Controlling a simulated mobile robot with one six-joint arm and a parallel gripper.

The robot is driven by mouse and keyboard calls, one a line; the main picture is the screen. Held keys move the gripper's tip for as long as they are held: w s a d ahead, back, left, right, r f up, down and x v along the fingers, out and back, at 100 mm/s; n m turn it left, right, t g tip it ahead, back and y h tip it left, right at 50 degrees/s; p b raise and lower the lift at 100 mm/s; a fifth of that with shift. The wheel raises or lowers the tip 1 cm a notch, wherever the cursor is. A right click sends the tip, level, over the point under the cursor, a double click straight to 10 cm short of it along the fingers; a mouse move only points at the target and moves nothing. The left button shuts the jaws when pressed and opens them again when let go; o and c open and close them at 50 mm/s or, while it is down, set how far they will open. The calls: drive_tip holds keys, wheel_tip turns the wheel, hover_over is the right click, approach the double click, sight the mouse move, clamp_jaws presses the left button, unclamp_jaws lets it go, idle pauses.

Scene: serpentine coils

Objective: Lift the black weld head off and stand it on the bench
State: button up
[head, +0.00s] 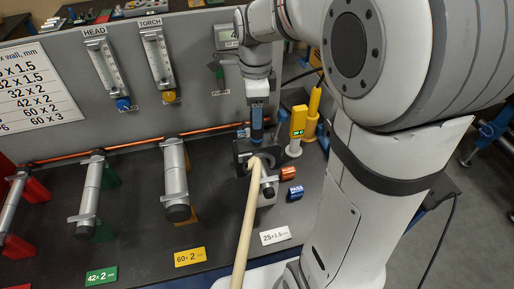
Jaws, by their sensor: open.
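The black weld head (242,148) sits on the dark bench (140,240), around or against a short pale tube in a small stand; the exact contact is partly hidden. A blue upright part (257,124), seemingly its handle, rises above it. My gripper (258,104) points down from above, at the top of the blue part. It is open; I cannot tell whether its fingers straddle the blue part or stop just above it. A long tan rod (245,225) crosses in front and hides part of the weld head.
A yellow device with a green display (298,122) and a yellow cylinder (313,108) stand close right of the weld head. A copper piece (288,173) and blue block (295,193) lie nearby. The grey panel (195,85) rises behind.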

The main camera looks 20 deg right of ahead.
drive_tip(key=shift+d+f+p, duration=0.1)
drive_tip(key=shift+f+p, duration=0.2)
drive_tip(key=shift+f, duration=1.5)
clamp_jaws()
drive_tip(key=shift+w+r, duration=0.1)
